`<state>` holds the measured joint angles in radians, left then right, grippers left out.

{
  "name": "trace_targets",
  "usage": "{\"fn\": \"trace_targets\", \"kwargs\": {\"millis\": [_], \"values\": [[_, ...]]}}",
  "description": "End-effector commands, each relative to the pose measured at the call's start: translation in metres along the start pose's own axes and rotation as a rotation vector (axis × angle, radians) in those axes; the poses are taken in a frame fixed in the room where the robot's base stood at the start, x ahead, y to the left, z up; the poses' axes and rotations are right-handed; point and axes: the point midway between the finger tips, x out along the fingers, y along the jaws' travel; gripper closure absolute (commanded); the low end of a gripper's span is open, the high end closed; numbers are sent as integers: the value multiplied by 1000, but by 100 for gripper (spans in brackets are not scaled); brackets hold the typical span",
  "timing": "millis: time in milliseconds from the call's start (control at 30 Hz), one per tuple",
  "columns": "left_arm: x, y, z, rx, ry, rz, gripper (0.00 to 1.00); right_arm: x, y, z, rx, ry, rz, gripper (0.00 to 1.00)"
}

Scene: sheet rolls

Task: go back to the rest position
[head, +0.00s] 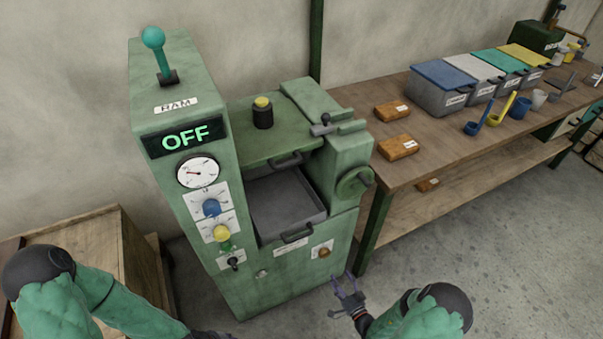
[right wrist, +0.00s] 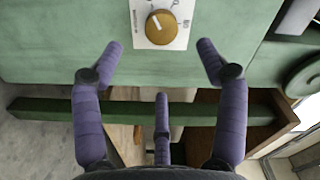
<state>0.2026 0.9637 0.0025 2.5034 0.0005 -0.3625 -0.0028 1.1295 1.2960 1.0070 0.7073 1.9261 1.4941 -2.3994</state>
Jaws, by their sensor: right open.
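My right gripper (head: 347,292) is open and empty in front of the lower right of the green machine (head: 285,275). In the right wrist view my right gripper's purple fingers (right wrist: 160,75) are spread apart below an orange-brown knob (right wrist: 161,27) on a white plate, with nothing between them. The same knob (head: 324,252) shows on the machine's front in the head view, apart from the gripper.
The machine's display (head: 185,138) reads OFF, and its grey tray (head: 287,201) sits in the opening. A wooden bench (head: 440,160) at the right carries lidded bins (head: 443,88), brown blocks (head: 397,146) and scoops. A wooden crate (head: 85,245) stands at the left. The floor at the lower right is clear.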

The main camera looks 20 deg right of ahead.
Motion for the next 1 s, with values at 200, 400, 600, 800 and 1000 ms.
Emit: {"fn": "trace_targets", "kwargs": {"millis": [200, 400, 600, 800, 1000], "values": [[-1, 0, 0, 0, 0, 0, 60, 6, -7, 9, 36, -49, -13, 26], [-6, 2, 0, 0, 0, 0, 60, 22, -60, 76, 279, -432, -54, 26], [-13, 5, 0, 0, 0, 0, 60, -9, -130, 149, 474, -971, 44, 26], [-19, 7, 1, 0, 0, 0, 60, -72, -176, 176, 451, -1401, 280, 26], [-25, 9, 1, 0, 0, 0, 60, -123, -200, 162, 238, -1628, 552, 26]]}}
